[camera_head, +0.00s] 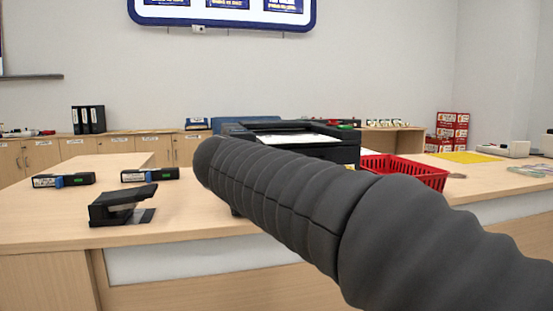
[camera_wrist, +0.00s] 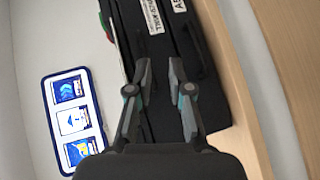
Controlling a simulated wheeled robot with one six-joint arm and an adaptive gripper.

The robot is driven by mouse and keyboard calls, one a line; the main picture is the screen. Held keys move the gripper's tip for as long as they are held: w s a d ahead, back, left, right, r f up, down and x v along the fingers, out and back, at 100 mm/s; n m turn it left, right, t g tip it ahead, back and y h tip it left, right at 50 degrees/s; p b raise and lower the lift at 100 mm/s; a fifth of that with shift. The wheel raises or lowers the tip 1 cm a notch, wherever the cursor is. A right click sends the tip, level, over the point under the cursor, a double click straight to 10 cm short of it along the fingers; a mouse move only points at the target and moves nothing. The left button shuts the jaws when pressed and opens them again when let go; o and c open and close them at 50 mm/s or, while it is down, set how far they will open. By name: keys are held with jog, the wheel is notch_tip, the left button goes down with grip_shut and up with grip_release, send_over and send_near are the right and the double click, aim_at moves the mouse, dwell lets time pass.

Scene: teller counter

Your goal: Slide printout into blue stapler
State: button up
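A white sheet (camera_head: 298,139), likely the printout, lies on top of the black printer (camera_head: 345,153) behind my arm in the head view. Two black devices with blue parts lie on the counter at the left, one farther left (camera_head: 63,180) and one nearer the middle (camera_head: 150,174). A larger black stapler-like device (camera_head: 122,206) stands in front of them. I cannot tell which is the blue stapler. In the wrist view my gripper (camera_wrist: 161,72) is open, with nothing seen between its fingers. It faces the printer's black labelled front (camera_wrist: 205,70). The head view hides my gripper.
A red basket (camera_head: 405,170) stands right of the printer, partly behind my arm. A yellow mat (camera_head: 467,157) lies farther right. Black binders (camera_head: 88,120) stand on the back cabinets. Bare counter (camera_head: 190,208) shows between the left devices and my arm.

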aim_at(275, 143)
jog(key=w+a+r+n+t+h+b, duration=0.1)
jog(key=w+a+r+t, duration=0.2)
jog(key=a, duration=0.6)
jog(key=shift+r+p+x, duration=0.25)
jog(key=shift+p+x, duration=0.15)
jog(key=shift+x, duration=1.15)
jog(key=shift+r+p+x, duration=0.25)
jog(key=shift+p+x, duration=0.1)
jog(key=shift+x, duration=1.2)
jog(key=shift+r+p+x, duration=0.25)
jog(key=shift+p+x, duration=0.15)
jog(key=shift+x, duration=1.15)
grip_shut()
notch_tip(275, 143, up, 2)
jog(key=shift+r+p, duration=0.2)
jog(key=shift+p, duration=0.75)
